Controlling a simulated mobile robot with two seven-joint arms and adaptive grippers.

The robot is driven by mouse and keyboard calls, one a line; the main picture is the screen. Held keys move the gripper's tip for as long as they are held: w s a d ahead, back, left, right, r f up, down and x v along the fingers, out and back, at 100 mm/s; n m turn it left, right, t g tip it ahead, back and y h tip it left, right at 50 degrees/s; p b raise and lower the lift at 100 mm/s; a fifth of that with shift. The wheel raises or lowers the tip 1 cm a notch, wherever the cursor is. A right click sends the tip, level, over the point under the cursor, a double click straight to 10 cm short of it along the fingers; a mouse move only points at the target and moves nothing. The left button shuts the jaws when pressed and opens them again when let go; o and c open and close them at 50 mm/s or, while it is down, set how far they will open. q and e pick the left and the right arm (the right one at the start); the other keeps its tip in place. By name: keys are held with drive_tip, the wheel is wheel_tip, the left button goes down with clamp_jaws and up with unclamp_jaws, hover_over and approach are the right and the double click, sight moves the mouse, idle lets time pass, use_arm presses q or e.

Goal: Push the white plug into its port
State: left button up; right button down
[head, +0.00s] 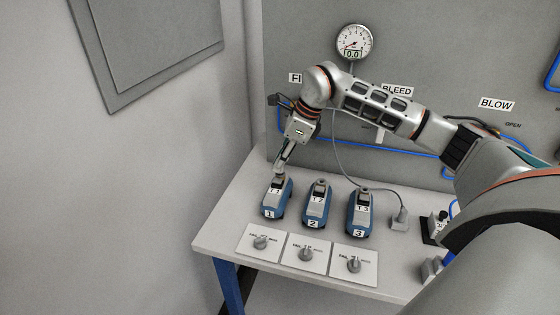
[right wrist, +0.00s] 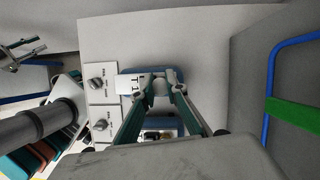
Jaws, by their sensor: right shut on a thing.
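My right gripper (head: 279,172) reaches down to the top of the blue and grey unit T1 (head: 268,204), leftmost of three on the bench. In the right wrist view its fingers (right wrist: 160,88) close on a small grey piece at the top of this unit, whose blue body (right wrist: 168,74) shows behind them. I cannot make out a white plug in the grip. A grey cable (head: 349,172) curves down to a small grey block (head: 398,223) on the bench at right. What looks like my left gripper (right wrist: 24,52) shows at the upper left of the wrist view, its jaws unclear.
Units T2 (head: 316,208) and T3 (head: 360,216) stand right of T1. Three plates with knobs, such as the left one (head: 259,243), lie along the front edge. A gauge (head: 354,43) and blue tubing (head: 412,152) are on the back panel. Bare bench (head: 226,215) lies left of T1.

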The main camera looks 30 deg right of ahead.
drive_tip(key=shift+f, duration=0.4)
idle(0.4)
drive_tip(key=c, duration=2)
unclamp_jaws()
drive_tip(key=shift+o, duration=0.2)
drive_tip(key=shift+o, duration=0.4)
drive_tip(key=o, duration=0.3)
